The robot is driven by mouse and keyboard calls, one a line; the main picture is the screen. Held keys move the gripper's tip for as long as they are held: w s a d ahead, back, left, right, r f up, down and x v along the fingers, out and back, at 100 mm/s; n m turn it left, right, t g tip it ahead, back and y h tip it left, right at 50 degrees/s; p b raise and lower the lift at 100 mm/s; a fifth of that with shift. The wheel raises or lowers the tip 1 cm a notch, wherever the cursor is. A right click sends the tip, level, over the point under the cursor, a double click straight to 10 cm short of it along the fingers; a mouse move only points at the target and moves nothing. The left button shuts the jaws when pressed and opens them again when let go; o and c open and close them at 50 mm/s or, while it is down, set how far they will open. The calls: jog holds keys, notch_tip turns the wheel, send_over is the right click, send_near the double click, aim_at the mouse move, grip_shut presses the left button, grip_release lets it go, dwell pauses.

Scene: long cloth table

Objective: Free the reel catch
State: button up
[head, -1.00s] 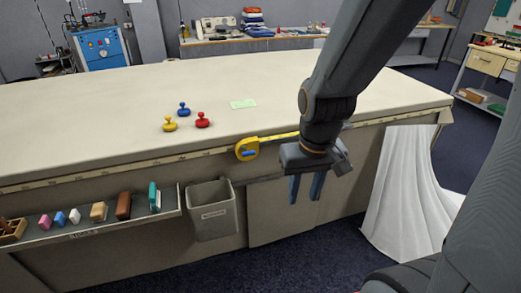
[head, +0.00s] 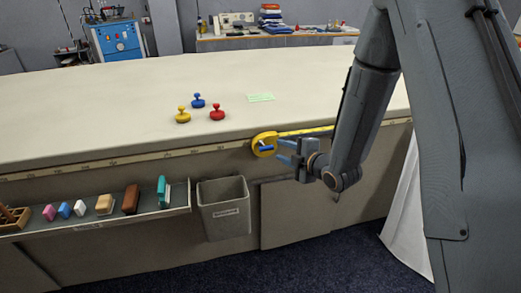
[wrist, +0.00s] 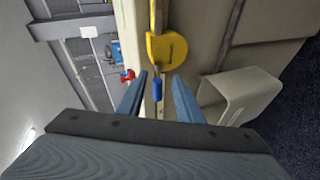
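The yellow tape reel (head: 262,145) sits at the table's front edge, with its yellow tape (head: 305,132) drawn out to the right along the edge. A blue catch (head: 267,148) shows on the reel's front. In the wrist view the reel (wrist: 166,50) is ahead of my fingers, and the blue catch (wrist: 157,91) points toward me, between the finger lines. My gripper (head: 283,151) is open just right of the reel. In the wrist view my gripper (wrist: 160,82) has its two blue fingers apart, one on each side of the catch. I cannot tell whether they touch it.
A grey bin (head: 224,208) hangs below the edge, left of my gripper. A shelf (head: 90,236) with several small blocks is further left. Yellow, blue and red (head: 217,113) knobbed weights and a green note (head: 261,97) lie on the tabletop.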

aim_at(268, 149)
jog(key=a+n+y, duration=0.2)
jog(key=a+n, duration=0.1)
jog(key=shift+a+f+t+y, duration=0.15)
jog(key=shift+f+t+y, duration=0.15)
jog(key=shift+t+y, duration=0.1)
jog(key=p+x, duration=0.1)
jog(key=x, duration=0.6)
jog(key=shift+w+a, duration=0.1)
jog(key=shift+w, duration=0.05)
grip_shut()
